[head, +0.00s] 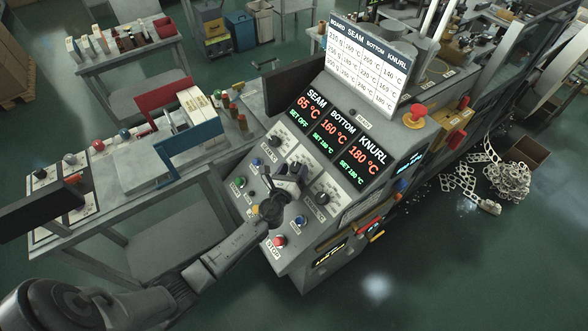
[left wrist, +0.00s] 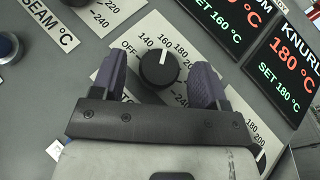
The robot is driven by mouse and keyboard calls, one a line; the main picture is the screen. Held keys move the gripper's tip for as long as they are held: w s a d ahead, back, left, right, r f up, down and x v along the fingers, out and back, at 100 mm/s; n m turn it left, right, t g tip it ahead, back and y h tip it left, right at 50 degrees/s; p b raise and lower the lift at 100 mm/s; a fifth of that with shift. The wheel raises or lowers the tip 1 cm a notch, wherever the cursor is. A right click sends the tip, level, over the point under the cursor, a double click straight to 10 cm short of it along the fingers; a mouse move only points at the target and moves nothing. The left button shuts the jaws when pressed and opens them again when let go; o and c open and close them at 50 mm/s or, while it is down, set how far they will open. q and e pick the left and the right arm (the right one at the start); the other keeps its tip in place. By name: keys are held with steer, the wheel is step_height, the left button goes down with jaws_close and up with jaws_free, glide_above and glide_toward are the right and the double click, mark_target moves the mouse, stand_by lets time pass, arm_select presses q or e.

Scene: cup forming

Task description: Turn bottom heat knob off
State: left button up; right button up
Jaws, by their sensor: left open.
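The bottom heat knob (left wrist: 158,67) is a round black knob with a white pointer on a white dial marked OFF and 140 to 240. Its pointer is near 160. My left gripper (left wrist: 161,65) is open, with one finger on each side of the knob. I cannot tell whether the fingers touch it. In the head view the left gripper (head: 289,178) is over the middle dial and mostly hides the knob. The bottom display (head: 335,134) reads 160 °C, SET 160 °C. My right gripper is not in view.
The seam knob (head: 274,141) is up-left and the knurl knob (head: 322,198) is right of the gripper. A blue button (head: 257,162) and a red stop button (head: 280,240) are also on the panel. A red emergency button (head: 416,112) stands at the top right.

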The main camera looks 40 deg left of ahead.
arm_select(q)
steer(key=shift+w+a, duration=0.1)
steer(key=shift+w, duration=0.2)
steer(key=c, duration=0.9)
steer(key=shift+c, duration=0.2)
